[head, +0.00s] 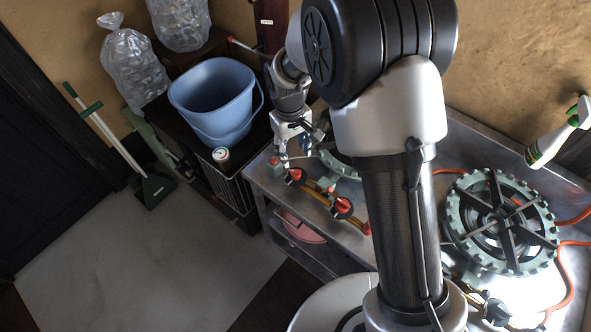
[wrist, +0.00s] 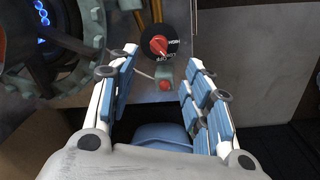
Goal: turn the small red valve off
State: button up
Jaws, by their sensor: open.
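My gripper (head: 294,154) is open and empty above the left front of the metal stove table; in the wrist view its blue-padded fingers (wrist: 162,60) stand wide apart. Ahead, between the fingertips in the picture, is a red knob (wrist: 158,46) on a black round dial marked HIGH and LOW. Just below it is a smaller red piece (wrist: 165,86) on a grey-green block. No contact shows with either. In the head view the red knob (head: 295,175) is just below the gripper, and the small red-topped block (head: 275,161) is to its left. I cannot tell which is the valve.
Another red knob (head: 342,206) on a brass pipe is to the right. A green burner (head: 503,222) with orange hoses is further right. A blue bucket (head: 214,100) and a can (head: 221,155) stand left on a dark cabinet. The grey floor at left is mostly clear.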

aim_at(296, 171)
jog(key=f+b, duration=0.1)
jog(key=f, duration=0.2)
jog(key=f+b, duration=0.1)
jog(key=f, duration=0.3)
jog(key=f+b, duration=0.1)
jog(key=f, duration=0.3)
jog(key=shift+w+d+f, duration=0.1)
jog(key=shift+w+d, duration=0.15)
jog(key=shift+c, duration=0.3)
jog(key=c, duration=1)
